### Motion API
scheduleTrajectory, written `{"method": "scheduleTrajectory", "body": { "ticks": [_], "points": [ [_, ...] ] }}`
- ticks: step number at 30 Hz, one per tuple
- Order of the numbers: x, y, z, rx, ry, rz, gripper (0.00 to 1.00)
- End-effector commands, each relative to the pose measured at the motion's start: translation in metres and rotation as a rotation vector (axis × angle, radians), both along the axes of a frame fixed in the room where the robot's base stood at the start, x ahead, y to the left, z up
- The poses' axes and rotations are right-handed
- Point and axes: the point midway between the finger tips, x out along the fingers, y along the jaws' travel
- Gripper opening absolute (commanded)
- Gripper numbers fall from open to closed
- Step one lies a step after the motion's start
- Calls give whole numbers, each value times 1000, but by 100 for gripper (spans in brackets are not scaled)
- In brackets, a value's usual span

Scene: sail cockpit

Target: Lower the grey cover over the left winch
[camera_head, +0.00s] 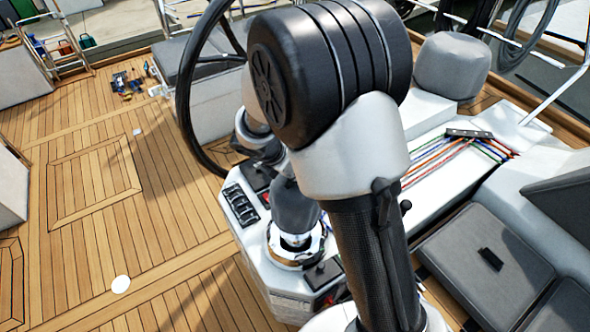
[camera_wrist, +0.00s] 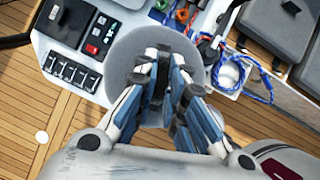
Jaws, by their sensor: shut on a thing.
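The grey cover (camera_wrist: 124,55) shows in the wrist view as a smooth round shape below my fingers. My gripper (camera_wrist: 158,72) is shut on it near its middle. In the head view a dark grey rounded body, apparently the cover (camera_head: 295,205), stands upright above the left winch (camera_head: 294,247). The winch's bright metal base ring shows below it. I cannot tell how far down the winch the cover sits.
Switches (camera_head: 240,205) lie beside the winch on the white console. A black steering wheel (camera_head: 184,100) stands behind. Coloured ropes (camera_head: 450,160) and grey seat cushions (camera_head: 483,262) lie to the right. Another grey rounded cover (camera_head: 452,66) is at the back right. The teak deck at left has free room.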

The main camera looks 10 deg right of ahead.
Motion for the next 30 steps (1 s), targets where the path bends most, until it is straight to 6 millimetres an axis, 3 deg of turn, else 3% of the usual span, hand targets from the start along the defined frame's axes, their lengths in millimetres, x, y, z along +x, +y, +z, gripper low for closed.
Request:
{"method": "scheduleTrajectory", "body": {
  "ticks": [6, 19, 30],
  "points": [
    [0, 0, -17, 0, 0, -1, 0],
    [0, 0, -20, 0, 0, -1, 0],
    [0, 0, -50, -1, 1, 0, 0]
  ]
}}
